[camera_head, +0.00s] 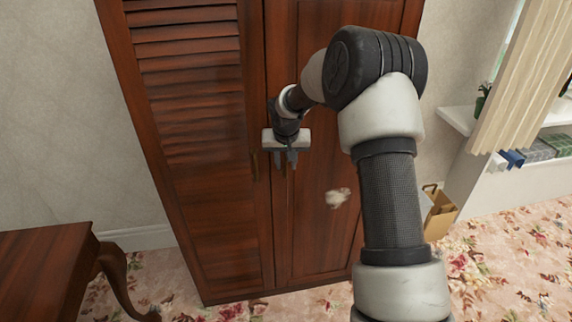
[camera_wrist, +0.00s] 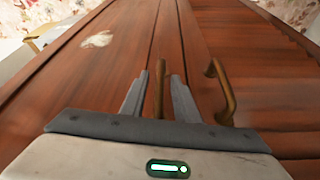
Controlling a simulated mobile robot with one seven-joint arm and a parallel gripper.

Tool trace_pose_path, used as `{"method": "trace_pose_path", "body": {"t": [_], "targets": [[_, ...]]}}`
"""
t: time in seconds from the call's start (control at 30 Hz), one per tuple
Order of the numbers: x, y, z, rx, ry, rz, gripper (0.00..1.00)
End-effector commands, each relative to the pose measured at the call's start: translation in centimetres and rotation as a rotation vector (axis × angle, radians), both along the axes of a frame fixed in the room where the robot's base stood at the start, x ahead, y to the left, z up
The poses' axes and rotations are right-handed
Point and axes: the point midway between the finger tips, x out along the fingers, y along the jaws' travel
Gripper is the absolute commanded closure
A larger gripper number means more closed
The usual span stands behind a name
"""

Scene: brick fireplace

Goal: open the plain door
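The plain door (camera_head: 315,140) is the smooth right-hand door of a tall reddish-brown wooden wardrobe. It looks closed, flush with the louvred door (camera_head: 195,90) on its left. The plain door's brass handle (camera_wrist: 159,92) is a vertical bar near the seam between the doors. My gripper (camera_head: 286,160) is in front of this handle, fingers pointing at the door. In the wrist view, my gripper (camera_wrist: 159,85) is open, one finger on each side of the handle, with small gaps showing. The louvred door's brass handle (camera_wrist: 222,92) is just outside the right finger.
A dark wooden table (camera_head: 45,270) stands at the lower left. A pale patch (camera_head: 338,197) shows on the plain door. A tan box or bag (camera_head: 438,212) is on the floor right of the wardrobe, near a white shelf (camera_head: 462,120). Flowered carpet (camera_head: 500,280) lies open at the right.

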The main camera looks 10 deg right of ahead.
Motion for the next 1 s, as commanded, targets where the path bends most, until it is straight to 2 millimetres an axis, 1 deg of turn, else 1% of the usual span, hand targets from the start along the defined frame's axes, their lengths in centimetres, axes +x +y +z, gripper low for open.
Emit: {"method": "trace_pose_path", "body": {"t": [0.1, 0.37, 0.4, 0.47, 0.5, 0.57, 0.87, 1.0], "targets": [[0.24, -0.05, -0.65, 0.0, 0.0, 0.0, 0.72], [0.31, -0.07, -0.76, 0.0, 0.0, 0.0, 0.72], [0.31, -0.07, -0.76, 0.0, 0.0, 0.0, 0.74], [0.3, -0.07, -0.75, 0.0, 0.0, 0.0, 0.84], [0.3, -0.07, -0.75, 0.0, 0.0, 0.0, 0.91], [0.29, -0.07, -0.75, 0.0, 0.0, 0.0, 1.0], [0.17, -0.16, -0.71, -0.001, 0.001, 0.002, 1.0], [-0.56, -0.75, -0.62, 0.001, 0.001, 0.017, 1.0]]}}
